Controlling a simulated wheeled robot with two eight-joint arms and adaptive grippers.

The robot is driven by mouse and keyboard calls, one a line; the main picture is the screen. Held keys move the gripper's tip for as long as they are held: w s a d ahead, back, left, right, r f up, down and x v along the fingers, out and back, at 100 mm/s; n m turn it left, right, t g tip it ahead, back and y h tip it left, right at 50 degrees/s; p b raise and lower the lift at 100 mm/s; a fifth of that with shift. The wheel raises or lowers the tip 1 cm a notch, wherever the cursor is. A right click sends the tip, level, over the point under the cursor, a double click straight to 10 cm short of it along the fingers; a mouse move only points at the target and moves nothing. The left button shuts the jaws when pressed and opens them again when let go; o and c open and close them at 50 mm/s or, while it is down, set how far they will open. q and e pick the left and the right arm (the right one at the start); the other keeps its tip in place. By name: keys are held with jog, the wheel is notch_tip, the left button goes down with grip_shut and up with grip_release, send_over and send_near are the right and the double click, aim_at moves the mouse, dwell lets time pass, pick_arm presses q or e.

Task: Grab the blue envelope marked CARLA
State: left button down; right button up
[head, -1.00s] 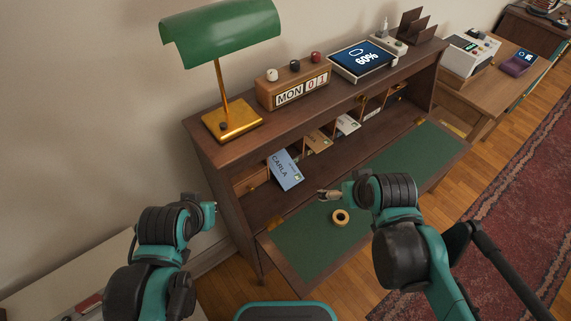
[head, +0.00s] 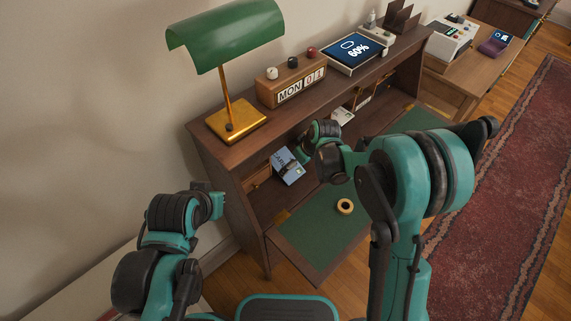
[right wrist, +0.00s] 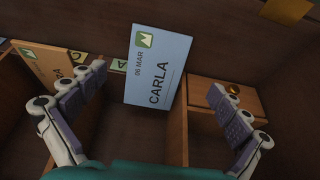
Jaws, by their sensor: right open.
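The blue envelope marked CARLA (head: 286,170) leans out of a desk pigeonhole in the head view. In the right wrist view the envelope (right wrist: 158,66) is upright and tilted, with its name and a green stamp showing. My right gripper (right wrist: 157,82) is open, with one finger on either side of the envelope and clear gaps to both edges. In the head view my right arm hides most of that gripper. My left gripper (head: 215,203) is at the lower left, away from the desk, and its fingers cannot be made out.
A tan envelope (right wrist: 44,66) sits in a neighbouring pigeonhole, beside wooden dividers and a small drawer (right wrist: 228,98). A tape roll (head: 345,206) lies on the green desk surface (head: 310,230).

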aim_at(291, 171)
jog(key=b+x, duration=0.1)
jog(key=x, duration=0.1)
jog(key=b+x, duration=0.1)
jog(key=x, duration=0.1)
jog(key=b+x, duration=0.1)
jog(key=x, duration=0.2)
jog(key=shift+d+f, duration=0.15)
jog(key=shift+d, duration=0.2)
jog(key=shift+s, duration=0.1)
jog(key=c, duration=1)
